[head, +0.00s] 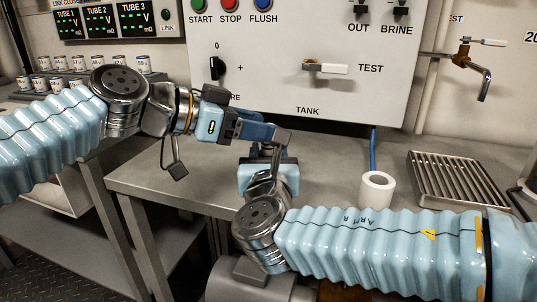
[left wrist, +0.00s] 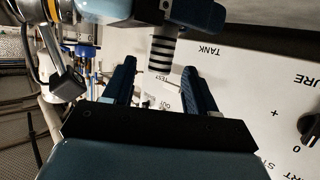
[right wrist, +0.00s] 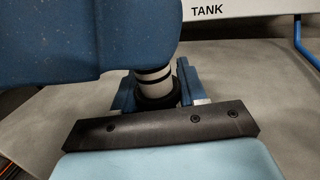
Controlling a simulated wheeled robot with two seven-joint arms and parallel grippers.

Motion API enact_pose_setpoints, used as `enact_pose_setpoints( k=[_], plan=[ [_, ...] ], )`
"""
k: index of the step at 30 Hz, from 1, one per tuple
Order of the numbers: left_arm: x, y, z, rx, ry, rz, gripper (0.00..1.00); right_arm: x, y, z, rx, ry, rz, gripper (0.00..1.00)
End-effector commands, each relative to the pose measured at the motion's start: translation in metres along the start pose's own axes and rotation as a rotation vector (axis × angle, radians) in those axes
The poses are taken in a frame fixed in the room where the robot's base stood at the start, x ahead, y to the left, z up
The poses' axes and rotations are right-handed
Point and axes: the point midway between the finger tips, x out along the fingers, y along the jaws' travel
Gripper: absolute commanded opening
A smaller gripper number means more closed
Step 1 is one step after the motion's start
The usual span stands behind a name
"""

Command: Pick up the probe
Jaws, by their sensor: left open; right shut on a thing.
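A white cylinder with black bands, apparently the probe (left wrist: 162,50), shows in the left wrist view and in the right wrist view (right wrist: 153,80). My right gripper (head: 266,153) is shut on it at its dark lower part, above the bench. My left gripper (head: 280,139) is open just above the right one. In the left wrist view its two fingers (left wrist: 160,82) stand apart, with the banded cylinder between or just beyond the tips; contact cannot be told. A blue part of my left gripper hides much of the right wrist view. In the head view the grippers hide the probe.
A white control panel (head: 290,85) with a TEST handle (head: 325,67) stands close behind both grippers. A white roll (head: 376,190) and a metal drain grate (head: 458,180) are on the bench (head: 150,180) to the right. A brass tap (head: 470,60) hangs above the grate.

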Motion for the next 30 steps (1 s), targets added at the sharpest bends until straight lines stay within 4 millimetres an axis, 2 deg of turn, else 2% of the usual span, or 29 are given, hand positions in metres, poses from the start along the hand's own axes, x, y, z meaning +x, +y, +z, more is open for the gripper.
enact_pose_setpoints(
  k=[3,6,13,24,30],
  plan=[
    [0.018,0.001,0.001,0.0,-0.001,0.002,0.57,0.0,0.0,0.0,0.0,0.0,0.0,0.13],
    [0.026,0.001,0.0,-0.001,0.0,0.001,0.57,0.0,0.0,0.0,0.0,0.0,0.0,0.13],
    [0.027,0.001,0.0,0.0,0.0,0.0,0.56,0.0,0.0,0.0,0.0,0.0,0.0,0.13],
    [0.026,0.001,0.0,0.0,0.0,0.0,0.0,0.0,0.0,0.0,0.0,0.0,0.0,0.13],
    [0.026,0.001,0.0,0.0,0.0,0.0,0.0,0.0,0.0,0.0,0.0,0.0,0.0,0.13]
  ],
)
